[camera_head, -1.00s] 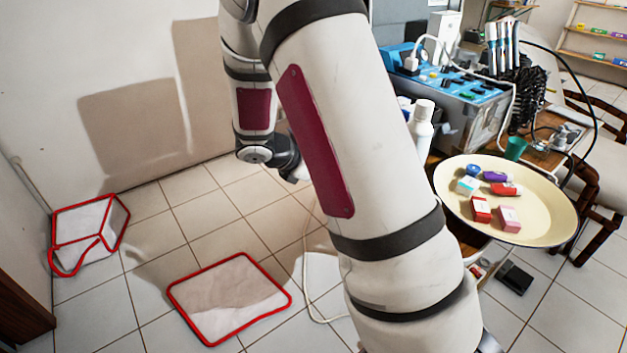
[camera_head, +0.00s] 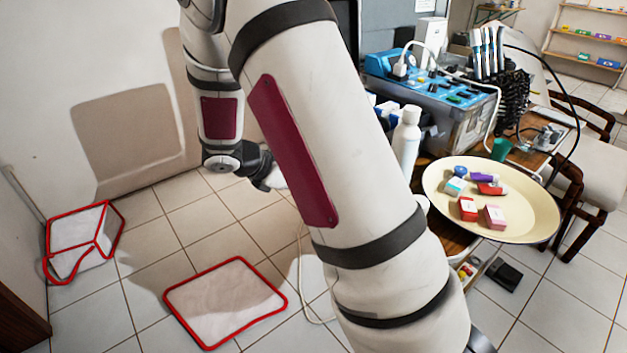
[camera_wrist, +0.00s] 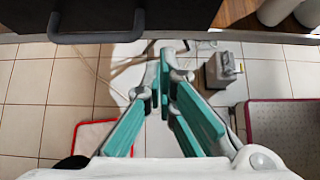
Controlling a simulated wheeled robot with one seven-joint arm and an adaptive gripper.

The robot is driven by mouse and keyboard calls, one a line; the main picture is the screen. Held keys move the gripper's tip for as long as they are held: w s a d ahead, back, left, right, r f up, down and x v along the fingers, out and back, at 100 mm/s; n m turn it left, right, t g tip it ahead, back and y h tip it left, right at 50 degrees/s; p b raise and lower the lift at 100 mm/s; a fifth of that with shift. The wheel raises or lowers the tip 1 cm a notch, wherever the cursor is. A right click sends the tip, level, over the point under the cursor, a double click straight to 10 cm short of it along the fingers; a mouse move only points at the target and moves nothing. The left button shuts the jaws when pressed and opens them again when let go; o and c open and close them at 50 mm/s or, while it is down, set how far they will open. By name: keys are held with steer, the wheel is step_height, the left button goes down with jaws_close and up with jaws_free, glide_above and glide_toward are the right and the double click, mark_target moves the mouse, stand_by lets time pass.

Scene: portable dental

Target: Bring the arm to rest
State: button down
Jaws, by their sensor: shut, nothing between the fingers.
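My arm (camera_head: 330,150) crosses the middle of the head view, white with dark bands and a maroon panel. Its end hangs at the left of the upper link, over the tiled floor. In the wrist view my gripper (camera_wrist: 165,85) has teal-padded fingers that meet near their tips, with nothing between them. The fingertips are apart from any object, with floor beyond them. In the head view the fingers are mostly hidden.
A round cream tray (camera_head: 535,222) with several small boxes stands at right, near a blue-topped dental unit (camera_head: 440,85) and a white bottle (camera_head: 406,140). A red-edged mat (camera_head: 225,300) and a red-edged bag (camera_head: 80,240) lie on open floor. A dark handle (camera_wrist: 95,27) crosses the wrist view's top.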

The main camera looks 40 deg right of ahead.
steer(key=p+v, duration=0.1)
steer(key=v, duration=0.6)
steer(key=shift+a+r+p, duration=0.2)
steer(key=shift+a+p, duration=0.1)
